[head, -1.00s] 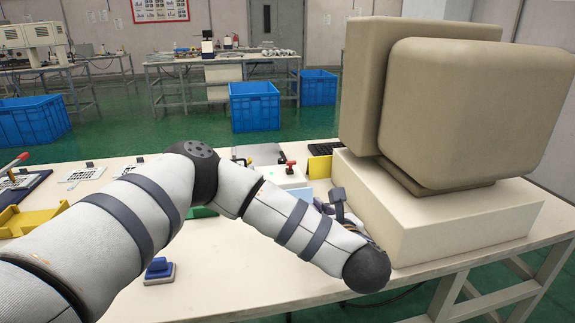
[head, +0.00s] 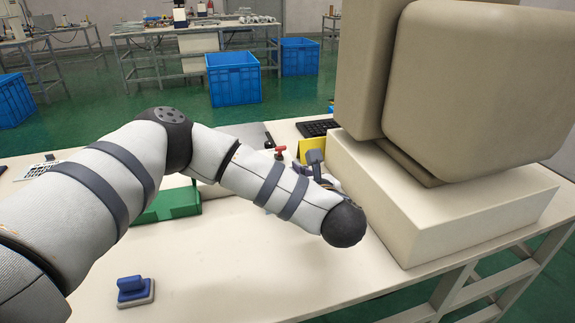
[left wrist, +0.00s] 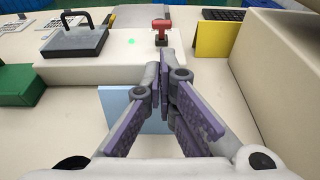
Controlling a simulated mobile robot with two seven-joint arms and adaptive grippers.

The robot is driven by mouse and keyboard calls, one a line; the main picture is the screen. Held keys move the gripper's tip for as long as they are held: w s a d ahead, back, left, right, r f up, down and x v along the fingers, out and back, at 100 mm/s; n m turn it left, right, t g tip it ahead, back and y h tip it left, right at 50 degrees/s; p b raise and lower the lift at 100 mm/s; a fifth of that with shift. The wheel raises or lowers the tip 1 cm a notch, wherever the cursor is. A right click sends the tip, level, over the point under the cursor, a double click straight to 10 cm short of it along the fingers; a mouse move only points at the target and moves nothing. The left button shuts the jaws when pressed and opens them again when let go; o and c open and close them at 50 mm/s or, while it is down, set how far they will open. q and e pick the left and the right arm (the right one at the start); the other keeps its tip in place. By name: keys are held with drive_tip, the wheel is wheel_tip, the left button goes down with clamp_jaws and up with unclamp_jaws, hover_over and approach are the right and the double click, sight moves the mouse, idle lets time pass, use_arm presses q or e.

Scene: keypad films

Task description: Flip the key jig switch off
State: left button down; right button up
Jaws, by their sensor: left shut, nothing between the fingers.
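The key jig is a white box (left wrist: 130,68) at the top of the left wrist view, with a dark-handled grey plate (left wrist: 74,43) and a small lit green lamp (left wrist: 131,42). Its red switch lever (left wrist: 161,25) stands on a dark base at the box's right part; the red lever also shows in the head view (head: 280,150). My left gripper (left wrist: 165,60) is shut and empty. In the left wrist view its fingertips appear just below the switch; contact cannot be told. In the head view my forearm hides most of the jig. My right gripper is not in view.
A large beige monitor on a white block (head: 440,200) stands right of my arm. A yellow panel (left wrist: 216,40) stands right of the switch, and a light blue panel (left wrist: 116,100) is below the jig. A green tray (head: 170,206) and a blue block (head: 133,288) lie left.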

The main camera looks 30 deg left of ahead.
use_arm(q)
approach(279, 156)
drive_tip(key=x, duration=0.4)
drive_tip(key=shift+w+a+f+b, duration=0.1)
drive_tip(key=shift+a+b, duration=0.15)
drive_tip(key=shift+b, duration=0.1)
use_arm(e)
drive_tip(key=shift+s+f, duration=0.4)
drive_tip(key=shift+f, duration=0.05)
